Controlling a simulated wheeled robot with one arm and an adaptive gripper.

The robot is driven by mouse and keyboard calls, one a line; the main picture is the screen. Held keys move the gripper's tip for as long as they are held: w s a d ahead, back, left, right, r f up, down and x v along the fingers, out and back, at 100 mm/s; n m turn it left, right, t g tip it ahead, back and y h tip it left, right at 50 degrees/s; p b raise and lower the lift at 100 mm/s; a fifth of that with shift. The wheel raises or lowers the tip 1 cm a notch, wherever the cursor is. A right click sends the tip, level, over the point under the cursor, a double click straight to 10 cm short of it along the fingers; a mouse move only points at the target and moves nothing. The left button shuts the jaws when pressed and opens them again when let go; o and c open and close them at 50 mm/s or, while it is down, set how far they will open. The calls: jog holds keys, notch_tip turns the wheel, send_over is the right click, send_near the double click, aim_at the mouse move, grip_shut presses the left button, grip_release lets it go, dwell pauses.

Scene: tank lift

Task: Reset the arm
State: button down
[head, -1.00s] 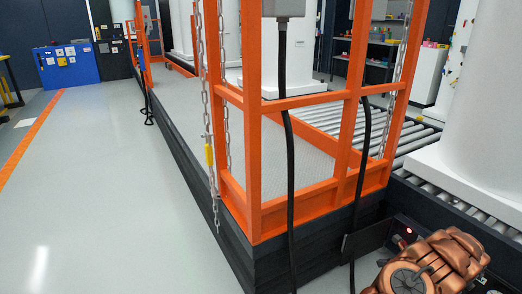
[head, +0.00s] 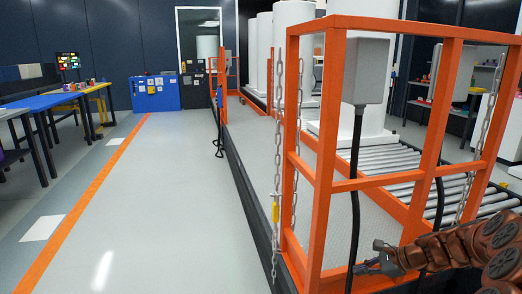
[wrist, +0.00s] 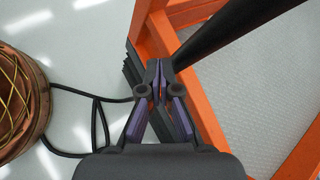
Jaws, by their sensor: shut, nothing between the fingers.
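My gripper (head: 366,268) shows at the lower right of the head view, at the end of my copper-coloured arm. It is in front of the orange lift frame (head: 320,165), near its lower rail and the black cable (head: 355,190). In the wrist view my gripper (wrist: 160,90) is shut and empty, its fingertips together. The orange frame (wrist: 215,130) and a thick black cable (wrist: 215,38) lie just beyond and right of the fingers. I cannot tell whether the fingers touch the frame or the cable.
A grey control box (head: 366,71) hangs on the frame, and a chain with a yellow tag (head: 276,212) hangs at its left corner. White tanks (head: 292,50) stand on the lift side. The grey floor (head: 170,200) left of the lift is clear up to the blue cabinet (head: 155,93).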

jog(key=s+a+r+n+g+h+p, duration=0.2)
jog(key=s+a+r+n+g+p, duration=0.3)
jog(key=s+a+r+n+p, duration=1.1)
jog(key=s+d+r+n+g+h+p, duration=0.1)
jog(key=s+r+h+p, duration=0.2)
jog(key=s+r, duration=0.5)
jog(key=s+d+r+n+g+h+p, duration=0.1)
jog(key=s+d+r+n+h+p, duration=0.1)
jog(key=s+r, duration=0.7)
jog(key=s+h+p, duration=0.1)
jog(key=s, duration=0.7)
jog(key=shift+s, duration=0.25)
jog(key=shift+d+r, duration=0.1)
jog(key=shift+d, duration=0.05)
